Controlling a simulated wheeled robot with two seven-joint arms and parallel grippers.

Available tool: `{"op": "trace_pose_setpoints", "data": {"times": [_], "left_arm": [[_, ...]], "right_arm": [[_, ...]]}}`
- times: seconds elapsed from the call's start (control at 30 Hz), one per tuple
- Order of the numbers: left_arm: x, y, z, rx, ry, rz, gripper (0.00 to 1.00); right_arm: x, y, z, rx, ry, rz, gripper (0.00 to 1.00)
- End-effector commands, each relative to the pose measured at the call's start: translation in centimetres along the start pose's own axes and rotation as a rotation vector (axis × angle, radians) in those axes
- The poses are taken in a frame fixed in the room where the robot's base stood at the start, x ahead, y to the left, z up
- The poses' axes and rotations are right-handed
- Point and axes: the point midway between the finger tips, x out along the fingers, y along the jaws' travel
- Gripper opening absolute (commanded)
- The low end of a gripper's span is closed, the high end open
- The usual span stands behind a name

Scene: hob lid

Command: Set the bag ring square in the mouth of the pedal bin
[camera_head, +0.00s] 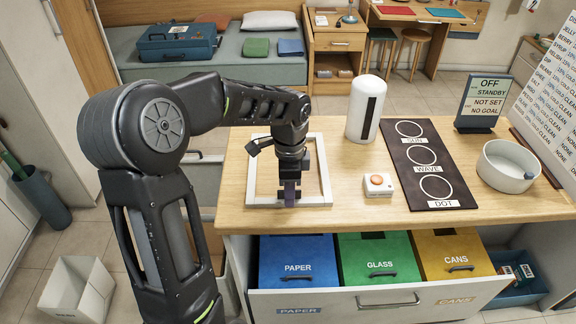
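My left gripper (290,195) points straight down over the wooden counter (350,200), inside or just above a flat white square frame (257,173). A small dark purple piece shows at its fingertips; I cannot tell whether it is held or part of the gripper. The fingers are too small and dark to show whether they are open or shut. I cannot make out a bag ring for certain. No thing is clearly a pedal bin; an open white box (78,285) stands on the floor at lower left. My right gripper is not in view.
On the counter are a white cylinder with a black slot (359,107), a button box (379,185), a dark board with several rings (445,160), a white bowl (505,170) and a sign (486,98). Below, an open drawer (335,304) holds PAPER, GLASS and CANS bins.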

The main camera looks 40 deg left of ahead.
Motion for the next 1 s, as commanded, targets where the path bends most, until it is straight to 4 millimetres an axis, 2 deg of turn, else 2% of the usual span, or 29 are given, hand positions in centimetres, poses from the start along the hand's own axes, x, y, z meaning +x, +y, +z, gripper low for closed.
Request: {"op": "trace_pose_setpoints", "data": {"times": [0.03,0.4,1.0], "left_arm": [[-0.01,0.0,0.0,0.0,0.0,0.0,0.29],[-0.01,-0.01,0.0,0.0,0.0,0.0,0.0],[-0.48,-0.07,-0.04,0.0,0.001,-0.003,0.0]], "right_arm": [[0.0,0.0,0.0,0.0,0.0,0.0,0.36],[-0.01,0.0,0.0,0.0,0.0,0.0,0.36],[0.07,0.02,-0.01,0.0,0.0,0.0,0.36]]}}
